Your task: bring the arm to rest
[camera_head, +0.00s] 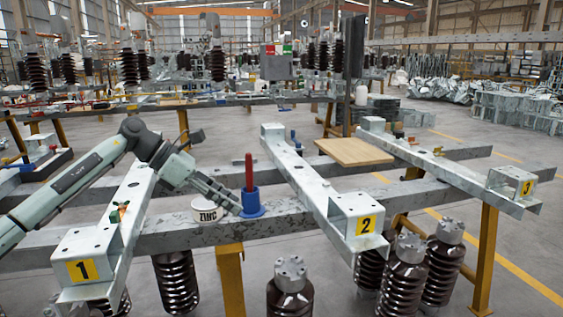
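My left arm (75,185) reaches in from the left over the frame marked 1. My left gripper (236,203) points down and to the right, its tips close to a blue holder (250,203) with a red-handled tool (249,172) upright in it. I cannot tell whether the tips touch the holder. The fingers look close together, but the gap between them is not clear, and nothing is seen held. A white tin labelled ZINC (207,214) stands just left of the fingertips. My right gripper is not in view.
Three pale metal frames, marked 1 (82,270), 2 (366,225) and 3 (526,188), lie across long grey beams (290,221). A wooden board (354,152) lies behind. Several dark ribbed insulators (405,275) stand below. A cluttered bench (190,101) runs across the back.

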